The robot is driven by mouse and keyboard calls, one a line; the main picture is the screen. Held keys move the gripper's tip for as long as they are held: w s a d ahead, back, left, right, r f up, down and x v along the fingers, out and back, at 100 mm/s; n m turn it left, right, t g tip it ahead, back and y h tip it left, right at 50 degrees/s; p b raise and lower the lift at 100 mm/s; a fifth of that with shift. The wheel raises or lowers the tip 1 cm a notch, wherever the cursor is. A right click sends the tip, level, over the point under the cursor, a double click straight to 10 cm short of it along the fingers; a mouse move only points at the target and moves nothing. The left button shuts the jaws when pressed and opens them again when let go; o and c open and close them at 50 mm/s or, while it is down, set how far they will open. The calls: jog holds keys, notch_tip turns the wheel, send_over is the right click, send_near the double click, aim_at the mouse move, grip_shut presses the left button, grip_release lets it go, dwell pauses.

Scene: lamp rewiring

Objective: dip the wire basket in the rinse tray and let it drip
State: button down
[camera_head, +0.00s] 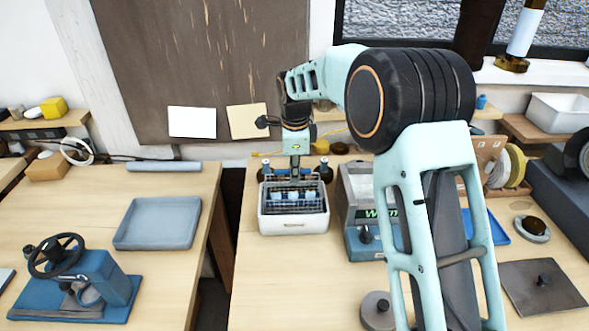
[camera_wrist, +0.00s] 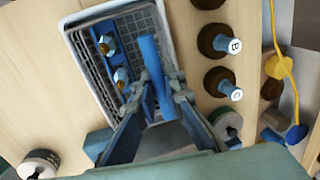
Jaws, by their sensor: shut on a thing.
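The wire basket (camera_head: 267,194) is a dark mesh basket sitting inside the white rinse tray (camera_head: 293,225) in the head view. Several small blue and metal parts show in it. In the wrist view the basket (camera_wrist: 86,52) lies within the tray's pale rim (camera_wrist: 100,13). My gripper (camera_head: 294,174) points down over the basket. In the wrist view my gripper (camera_wrist: 162,88) is shut on the basket's blue handle (camera_wrist: 149,58). The basket's underside and any liquid in the tray are hidden, so I cannot tell whether it touches the bottom.
Brown bottles with pale caps marked B (camera_wrist: 235,45) and C (camera_wrist: 236,93) stand close beside the tray. A blue-grey machine (camera_head: 362,243) is just to its right. A gap separates this bench from the left bench, which holds an empty shallow blue-grey tray (camera_head: 158,222). Bench space before the rinse tray is clear.

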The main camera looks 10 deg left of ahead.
jog(key=shift+f+b, duration=1.8)
jog(key=shift+f, duration=1.25)
jog(key=shift+r, duration=0.1)
jog(key=shift+r+p, duration=2.75)
jog(key=shift+r, duration=1.45)
notch_tip(320, 180, up, 4)
jog(key=p, duration=0.3)
send_over(294, 188)
jog(key=s, duration=0.1)
jog(key=shift+s+d, duration=0.1)
jog(key=shift+d, duration=0.1)
